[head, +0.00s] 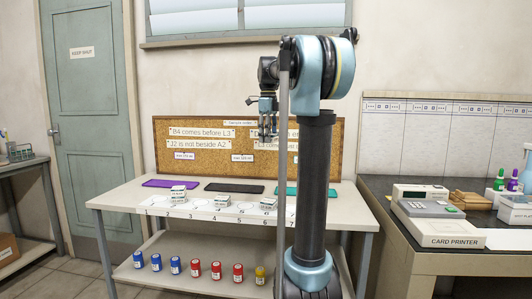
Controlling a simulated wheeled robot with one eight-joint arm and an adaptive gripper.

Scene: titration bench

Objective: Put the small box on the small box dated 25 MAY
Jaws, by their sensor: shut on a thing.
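My gripper (268,138) hangs fingers down, high above the white table and in front of the cork board. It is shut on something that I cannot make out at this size. Small white boxes stand on the numbered strip (204,211): one at the left (178,195), one in the middle (222,201) and one at the right (267,203). The left one looks taller, perhaps two boxes stacked. The print on the boxes is too small to read, so I cannot tell which is dated 25 MAY. My arm hides the strip's right end.
Purple (170,183), black (234,188) and teal (291,191) mats lie along the table's back. A cork board (200,164) with notes stands behind. Blue, red and yellow jars (196,268) stand on the lower shelf. A card printer (435,227) stands on the right bench.

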